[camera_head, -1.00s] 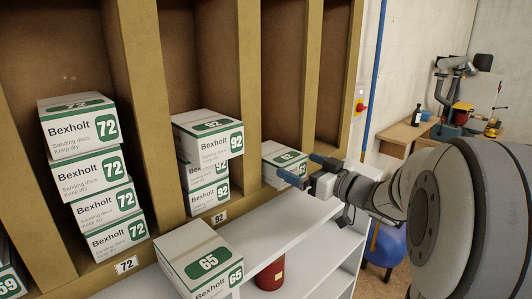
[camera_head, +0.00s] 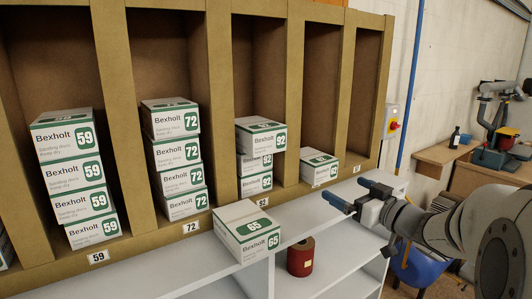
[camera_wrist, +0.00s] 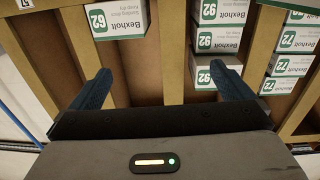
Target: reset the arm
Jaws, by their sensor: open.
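My gripper (camera_head: 348,192) is open and empty, with two blue fingers. It hangs over the white shelf at the right, in front of the wooden bays. A white and green box marked 62 (camera_head: 319,169) sits in a bay just beyond and left of the fingers, apart from them. In the wrist view, my gripper (camera_wrist: 160,72) has its fingers spread wide. The 62 box (camera_wrist: 117,17) shows beyond the left finger and a stack of 92 boxes (camera_wrist: 217,38) beyond the right finger. Nothing is between the fingers.
Stacks marked 59 (camera_head: 73,177), 72 (camera_head: 176,157) and 92 (camera_head: 258,155) stand in the bays. A 65 box (camera_head: 246,230) lies on the white shelf (camera_head: 190,262). A red cylinder (camera_head: 300,256) stands lower. A workbench (camera_head: 437,157) is at the far right.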

